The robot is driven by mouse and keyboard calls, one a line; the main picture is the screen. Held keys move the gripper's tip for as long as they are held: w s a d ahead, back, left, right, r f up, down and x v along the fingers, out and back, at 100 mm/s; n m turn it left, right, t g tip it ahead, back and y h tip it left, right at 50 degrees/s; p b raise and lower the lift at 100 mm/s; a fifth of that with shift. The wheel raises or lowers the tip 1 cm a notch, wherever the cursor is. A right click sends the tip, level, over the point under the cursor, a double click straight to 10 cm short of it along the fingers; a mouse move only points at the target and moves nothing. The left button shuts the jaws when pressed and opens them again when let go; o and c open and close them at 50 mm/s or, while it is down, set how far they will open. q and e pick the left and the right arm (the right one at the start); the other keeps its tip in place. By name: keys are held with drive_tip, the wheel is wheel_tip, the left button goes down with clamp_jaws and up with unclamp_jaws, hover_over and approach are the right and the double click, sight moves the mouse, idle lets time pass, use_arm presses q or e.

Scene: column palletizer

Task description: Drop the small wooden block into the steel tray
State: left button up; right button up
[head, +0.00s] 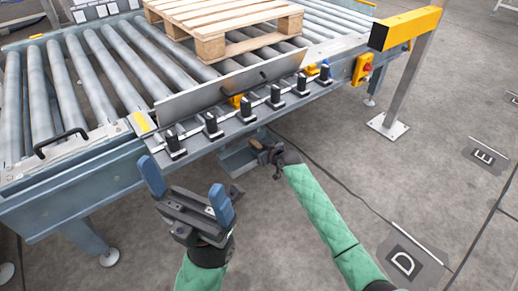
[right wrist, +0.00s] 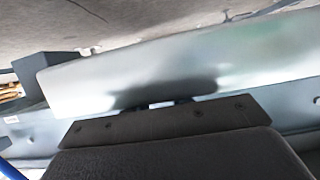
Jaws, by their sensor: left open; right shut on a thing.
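The small wooden block (head: 256,144) is brown and shows at the tip of my right gripper (head: 263,149) in the head view. My right gripper is shut on it, over or beside the steel tray (head: 236,165); I cannot tell exactly how high. The tray is grey metal, below the conveyor's front edge, and partly hidden by the gripper. My left gripper (head: 186,190) has blue fingertips, spread apart and empty, in front of the conveyor. In the right wrist view a dark gripper part fills the bottom and a smooth metal surface (right wrist: 130,80) lies beyond; the block is not clear there.
A roller conveyor (head: 98,75) runs across the back, with a wooden pallet (head: 222,20) on it. A metal plate and several black clamps (head: 212,126) line its front edge. A yellow-topped post (head: 405,80) stands at right. The floor at right is open.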

drive_tip(key=shift+s+f, duration=0.1)
drive_tip(key=shift+f, duration=0.25)
